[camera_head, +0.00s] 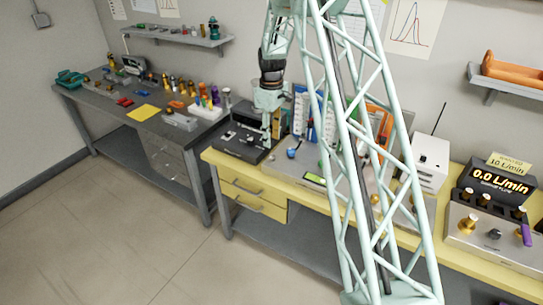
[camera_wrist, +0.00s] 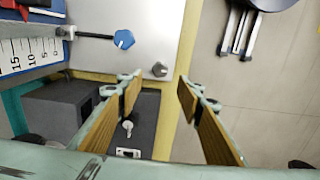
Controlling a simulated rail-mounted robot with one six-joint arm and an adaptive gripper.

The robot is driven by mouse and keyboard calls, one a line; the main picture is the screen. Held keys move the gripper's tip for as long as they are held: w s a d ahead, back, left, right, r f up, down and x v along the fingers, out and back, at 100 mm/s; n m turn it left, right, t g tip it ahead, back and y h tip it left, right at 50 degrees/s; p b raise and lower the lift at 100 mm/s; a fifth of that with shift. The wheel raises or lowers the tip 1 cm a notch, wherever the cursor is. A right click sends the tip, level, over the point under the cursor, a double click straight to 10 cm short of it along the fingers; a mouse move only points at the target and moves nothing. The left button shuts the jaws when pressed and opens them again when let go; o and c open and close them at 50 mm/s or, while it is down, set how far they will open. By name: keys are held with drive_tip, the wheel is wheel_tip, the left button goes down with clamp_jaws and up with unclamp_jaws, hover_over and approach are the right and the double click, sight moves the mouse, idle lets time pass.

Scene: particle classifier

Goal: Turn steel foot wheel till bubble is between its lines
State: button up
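A small round steel wheel (camera_wrist: 160,70) sits at the near corner of a pale metal plate (camera_wrist: 150,25) in the wrist view. A blue knob (camera_wrist: 123,39) on a dark rod is on the same plate. My gripper (camera_wrist: 158,88) is open and empty, its two wood-coloured pads spread apart. The steel wheel appears just beyond and between the fingertips; I cannot tell the height gap. In the head view my gripper (camera_head: 271,130) points down over the yellow bench, beside the plate and its blue knob (camera_head: 292,154). I cannot make out a bubble or its lines.
A dark box-like device (camera_head: 245,137) stands close by my gripper; its dark block (camera_wrist: 133,130) shows beneath the fingers. A ruled white scale (camera_wrist: 25,50) is at left in the wrist view. A white box (camera_head: 430,162) and flow meter (camera_head: 497,186) stand farther right along the bench (camera_head: 225,160).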

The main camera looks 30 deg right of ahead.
sight(272, 156)
wheel_tip(272, 156, down, 10)
drive_tip(key=shift+r, duration=0.1)
idle(0.4)
drive_tip(key=c, duration=0.8)
